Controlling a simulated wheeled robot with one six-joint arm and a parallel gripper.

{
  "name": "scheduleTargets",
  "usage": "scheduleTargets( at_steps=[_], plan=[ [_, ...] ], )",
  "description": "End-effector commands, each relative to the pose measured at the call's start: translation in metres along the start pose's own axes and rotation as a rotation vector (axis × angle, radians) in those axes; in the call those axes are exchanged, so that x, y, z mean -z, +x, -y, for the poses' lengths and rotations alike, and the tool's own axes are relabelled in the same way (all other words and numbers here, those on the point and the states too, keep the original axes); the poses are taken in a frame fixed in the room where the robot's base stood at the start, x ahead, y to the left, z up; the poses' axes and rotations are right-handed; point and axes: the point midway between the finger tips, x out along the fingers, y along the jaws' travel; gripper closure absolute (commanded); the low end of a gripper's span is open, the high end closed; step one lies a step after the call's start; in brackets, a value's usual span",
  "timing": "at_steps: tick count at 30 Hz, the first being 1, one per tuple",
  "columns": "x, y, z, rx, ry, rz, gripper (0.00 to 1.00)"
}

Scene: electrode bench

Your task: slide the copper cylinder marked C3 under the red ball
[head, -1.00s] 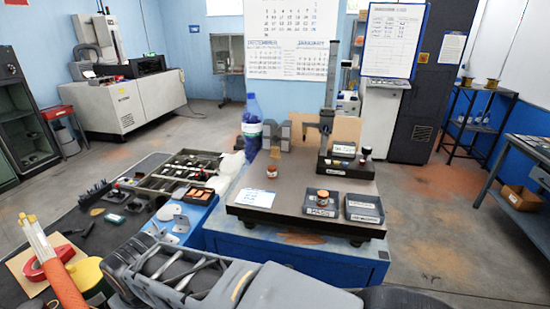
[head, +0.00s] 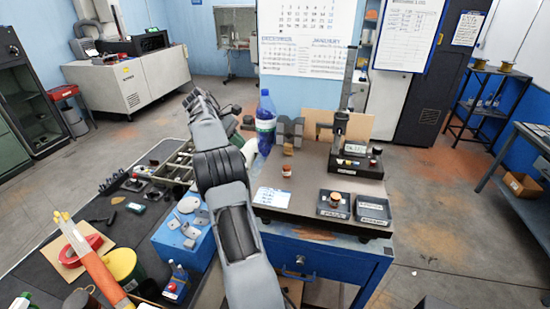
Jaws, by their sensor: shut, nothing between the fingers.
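A small copper-coloured cylinder (head: 287,171) with a pale band stands upright on the grey-brown bench plate (head: 312,185); its marking is too small to read. Another copper-coloured piece (head: 336,197) sits in the left of two dark labelled trays. A stand with a tall column (head: 350,95) and dark base (head: 356,165) stands at the back right of the plate. I cannot make out a red ball on it. My gripper (head: 197,96) is at the far end of my raised arm, left of the plate and away from the cylinder. It is small, shut and empty.
The right tray (head: 373,209) is near the front right edge. The plate's middle is clear.

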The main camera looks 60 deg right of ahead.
Motion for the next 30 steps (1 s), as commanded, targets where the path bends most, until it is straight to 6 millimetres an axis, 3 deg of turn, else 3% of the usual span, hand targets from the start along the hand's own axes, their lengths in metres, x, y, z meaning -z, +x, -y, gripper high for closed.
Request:
scheduleTargets(
  at_steps=[4, 11, 24, 30],
  plan=[
    [-0.007, 0.010, -0.011, 0.035, -0.008, 0.035, 1.00],
    [-0.009, 0.033, -0.012, 0.045, -0.011, 0.046, 1.00],
    [-0.014, 0.110, -0.008, 0.045, -0.011, 0.044, 1.00],
    [-0.032, 0.126, -0.008, 0.043, -0.009, 0.043, 1.00]
  ],
)
